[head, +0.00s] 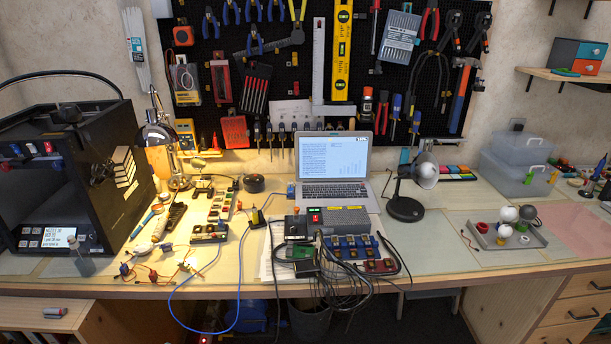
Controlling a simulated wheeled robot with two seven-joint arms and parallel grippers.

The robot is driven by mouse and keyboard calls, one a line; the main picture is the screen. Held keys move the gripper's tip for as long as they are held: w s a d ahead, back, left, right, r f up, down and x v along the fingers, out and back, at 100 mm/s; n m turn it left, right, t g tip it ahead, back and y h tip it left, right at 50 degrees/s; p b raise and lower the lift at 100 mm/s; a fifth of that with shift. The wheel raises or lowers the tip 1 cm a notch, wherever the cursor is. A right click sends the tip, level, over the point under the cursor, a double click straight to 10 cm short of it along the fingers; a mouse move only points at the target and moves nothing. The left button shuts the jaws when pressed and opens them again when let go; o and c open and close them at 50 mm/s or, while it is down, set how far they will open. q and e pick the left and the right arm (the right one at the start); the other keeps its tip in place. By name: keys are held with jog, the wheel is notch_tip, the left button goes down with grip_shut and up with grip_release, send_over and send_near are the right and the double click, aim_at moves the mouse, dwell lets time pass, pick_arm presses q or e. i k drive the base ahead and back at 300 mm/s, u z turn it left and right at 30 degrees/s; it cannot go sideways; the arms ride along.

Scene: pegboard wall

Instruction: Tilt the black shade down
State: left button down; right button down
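A desk lamp stands right of the laptop, with a round black base (404,209) on the worktop. Its shade (426,172) sits at the top of a short arm and faces forward and to the right. The pale inside of the shade and a white bulb show; its outer side is mostly turned away. No light from this lamp is evident. Neither of my grippers is in view, and nothing touches the lamp.
An open laptop (333,170) stands close left of the lamp. Cabled electronics (350,250) lie in front of the laptop. A grey tray (508,236) with small balls is to the right. The worktop between lamp and tray is mostly clear. A tool-hung pegboard rises behind.

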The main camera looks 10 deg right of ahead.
aim_at(426, 183)
jog(key=z, duration=0.3)
jog(key=i, duration=1)
